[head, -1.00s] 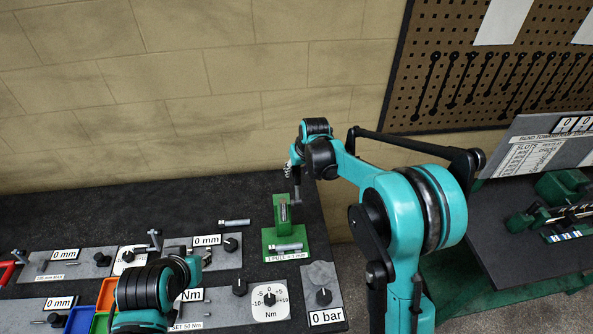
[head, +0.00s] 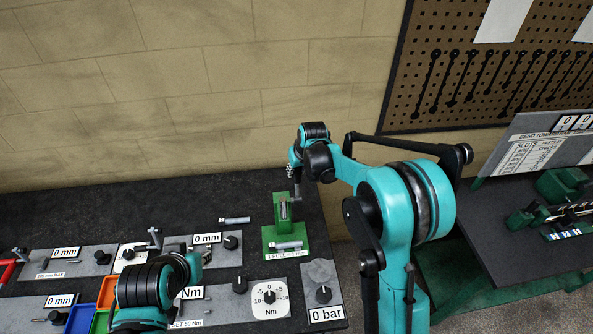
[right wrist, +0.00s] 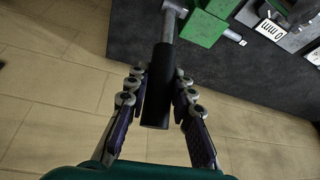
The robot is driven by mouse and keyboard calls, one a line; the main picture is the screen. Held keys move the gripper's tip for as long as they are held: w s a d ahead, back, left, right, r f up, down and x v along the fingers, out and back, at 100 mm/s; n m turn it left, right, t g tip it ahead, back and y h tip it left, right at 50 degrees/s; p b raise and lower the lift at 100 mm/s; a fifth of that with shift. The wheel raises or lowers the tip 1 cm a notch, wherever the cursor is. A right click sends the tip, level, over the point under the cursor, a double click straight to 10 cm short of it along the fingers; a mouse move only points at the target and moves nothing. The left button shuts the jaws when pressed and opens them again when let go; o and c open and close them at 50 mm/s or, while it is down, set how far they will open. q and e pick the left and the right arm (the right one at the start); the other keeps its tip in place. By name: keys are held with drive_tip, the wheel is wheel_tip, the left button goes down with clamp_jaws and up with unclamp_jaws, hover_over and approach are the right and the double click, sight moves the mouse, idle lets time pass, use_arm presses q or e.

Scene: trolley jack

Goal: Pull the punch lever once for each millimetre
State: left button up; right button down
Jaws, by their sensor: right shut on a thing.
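The green punch press (head: 270,243) stands at the right end of the dark bench, with a label about one pull and mm at its front. A silver cylindrical piece (head: 288,245) lies on its base. My right gripper (head: 292,170) is above and behind the press, partly hidden by its own wrist. In the right wrist view, its fingers (right wrist: 160,85) are shut on the black grip of the punch lever (right wrist: 160,100). The lever's metal rod runs toward the green press (right wrist: 203,28). My left arm is at the lower left; its fingers are not clear.
A loose silver pin (head: 234,220) lies left of the press. Grey panels with knobs and 0 mm displays (head: 207,238) fill the bench's left side. A 0 bar panel (head: 325,314) is in front of the press. A wall (head: 200,90) stands behind; another bench (head: 530,260) is at right.

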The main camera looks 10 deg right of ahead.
drive_tip(key=s+f+n+t+b, duration=0.1)
drive_tip(key=s+f+t+b, duration=0.2)
drive_tip(key=s+t+b, duration=0.8)
drive_tip(key=shift+s+f+t+y+b, duration=0.35)
drive_tip(key=shift+s+b, duration=0.25)
drive_tip(key=shift+b, duration=4.2)
drive_tip(key=c, duration=1.3)
unclamp_jaws()
drive_tip(key=v, duration=1.2)
drive_tip(key=shift+f, duration=0.1)
